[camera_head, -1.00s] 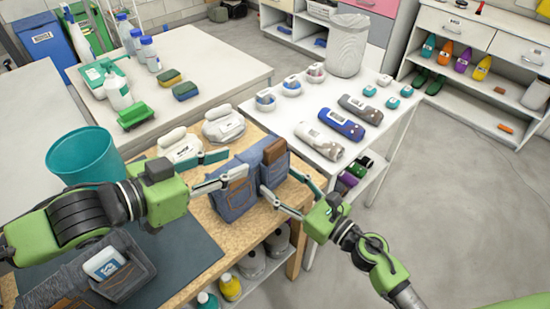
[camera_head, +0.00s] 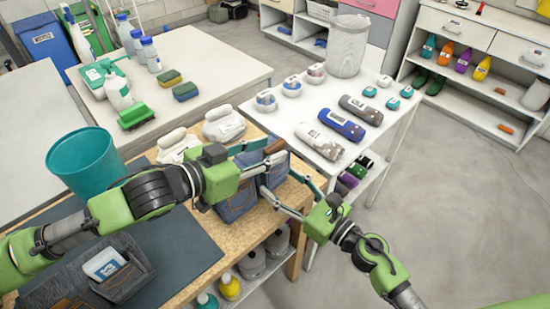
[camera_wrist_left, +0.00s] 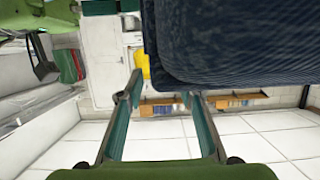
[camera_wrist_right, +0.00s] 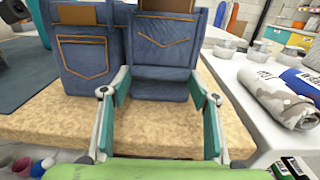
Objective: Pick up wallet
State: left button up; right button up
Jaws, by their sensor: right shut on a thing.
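Two blue denim pouches (camera_wrist_right: 86,60) stand side by side on the wooden table edge. In the head view, the right-hand wallet (camera_head: 275,146) is partly covered by my left gripper (camera_head: 282,158). My left gripper is open; in the left wrist view its fingers (camera_wrist_left: 161,85) are apart beside dark denim (camera_wrist_left: 240,40), with no wallet seen between them. My right gripper (camera_wrist_right: 160,94) is shut on the right pouch, one finger on each side.
A white table (camera_head: 310,160) with rolls and bowls stands to the right. The floor at far right is clear.

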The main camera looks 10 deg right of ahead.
pick_arm(q)
jog(key=shift+w+d+f, duration=0.25)
jog(key=shift+w+d, duration=0.15)
jog(key=shift+d, duration=0.15)
grip_shut()
notch_tip(320, 180, up, 10)
jog(key=shift+r, duration=0.1)
pick_arm(e)
jog(key=o, duration=1.6)
jog(key=shift+s+d, duration=0.1)
